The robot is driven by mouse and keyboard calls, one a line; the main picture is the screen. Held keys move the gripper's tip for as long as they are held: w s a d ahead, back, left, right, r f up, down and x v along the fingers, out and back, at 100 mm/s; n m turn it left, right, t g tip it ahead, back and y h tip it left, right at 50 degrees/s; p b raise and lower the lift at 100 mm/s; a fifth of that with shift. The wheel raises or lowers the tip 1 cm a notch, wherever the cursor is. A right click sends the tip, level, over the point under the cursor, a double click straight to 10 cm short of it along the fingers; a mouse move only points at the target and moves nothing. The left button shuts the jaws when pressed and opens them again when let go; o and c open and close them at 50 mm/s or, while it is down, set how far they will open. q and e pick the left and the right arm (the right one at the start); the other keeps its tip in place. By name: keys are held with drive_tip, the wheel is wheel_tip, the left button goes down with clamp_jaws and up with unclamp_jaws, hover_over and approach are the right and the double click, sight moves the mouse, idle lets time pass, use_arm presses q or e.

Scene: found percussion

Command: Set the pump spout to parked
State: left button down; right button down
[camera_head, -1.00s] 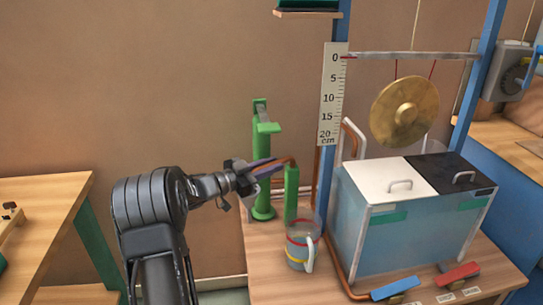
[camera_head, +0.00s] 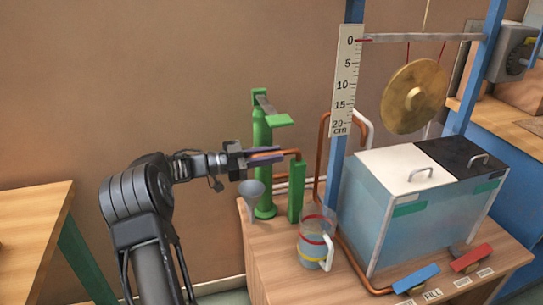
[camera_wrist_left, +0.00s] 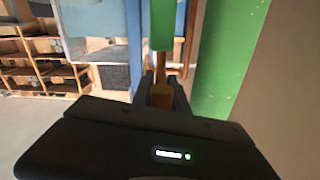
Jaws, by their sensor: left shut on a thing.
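The pump spout is a copper pipe (camera_head: 292,153) on top of a short green post (camera_head: 296,190). It points left from the post. My left gripper (camera_head: 266,156) is shut on the spout's outer part, which its fingers partly hide. In the left wrist view the copper spout (camera_wrist_left: 162,95) runs between the two dark fingers, with the green post (camera_wrist_left: 162,28) beyond. The taller green pump body with its lever (camera_head: 263,160) stands just behind. My right gripper is not in view. I see no mark for the parked position.
A grey funnel (camera_head: 251,192) stands below my left gripper. A clear jug with coloured bands (camera_head: 315,240) is in front of the post. A glass tank (camera_head: 410,215), a gong (camera_head: 414,97) and a ruler (camera_head: 343,85) are to the right.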

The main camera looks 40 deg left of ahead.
use_arm(q)
drive_tip(key=shift+r, duration=0.1)
drive_tip(key=c, duration=1.4)
unclamp_jaws()
drive_tip(key=shift+w, duration=0.15)
drive_tip(key=shift+o, duration=0.2)
drive_tip(key=p+v, duration=0.1)
drive_tip(key=v, duration=0.6)
drive_tip(key=shift+s+a, duration=0.25)
drive_tip(key=shift+s, duration=0.1)
